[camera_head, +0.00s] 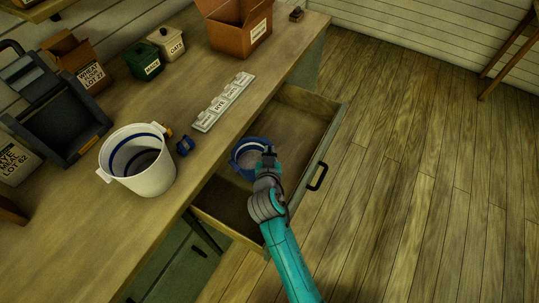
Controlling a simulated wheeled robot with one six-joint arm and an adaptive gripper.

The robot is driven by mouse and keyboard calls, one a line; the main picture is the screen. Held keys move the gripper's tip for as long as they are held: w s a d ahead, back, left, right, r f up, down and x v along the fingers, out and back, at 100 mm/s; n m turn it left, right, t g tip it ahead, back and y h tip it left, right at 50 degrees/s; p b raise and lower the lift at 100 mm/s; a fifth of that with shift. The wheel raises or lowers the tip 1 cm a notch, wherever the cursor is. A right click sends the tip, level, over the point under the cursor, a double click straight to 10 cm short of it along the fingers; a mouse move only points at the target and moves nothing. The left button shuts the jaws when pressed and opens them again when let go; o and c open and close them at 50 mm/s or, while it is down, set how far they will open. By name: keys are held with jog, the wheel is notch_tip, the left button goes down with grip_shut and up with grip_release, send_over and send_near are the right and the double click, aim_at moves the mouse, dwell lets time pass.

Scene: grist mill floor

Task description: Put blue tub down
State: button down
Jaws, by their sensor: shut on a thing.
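The blue tub (241,148) is a small round tub with a blue rim and a pale inside. My gripper (268,151) is shut on the right side of its rim. The tub shows within the outline of the open wooden drawer (229,205), near its left end. I cannot tell whether the tub touches the drawer floor. My gripper and wrist hide the tub's right side and part of the drawer.
The worktop (100,222) holds a white bucket (156,180), a small blue item (185,146), a labelled tray (224,101), a cardboard box (226,40), a green canister (143,60) and a dark machine (50,112). The drawer has a black handle (317,177). The plank floor (420,160) at right is clear.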

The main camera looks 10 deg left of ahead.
jog(key=shift+s+f, duration=0.15)
jog(key=shift+f, duration=0.45)
jog(key=c, duration=1.3)
grip_release()
jog(key=shift+s, duration=0.1)
jog(key=v, duration=0.7)
jog(key=shift+r, duration=0.15)
jog(key=shift+s, duration=0.15)
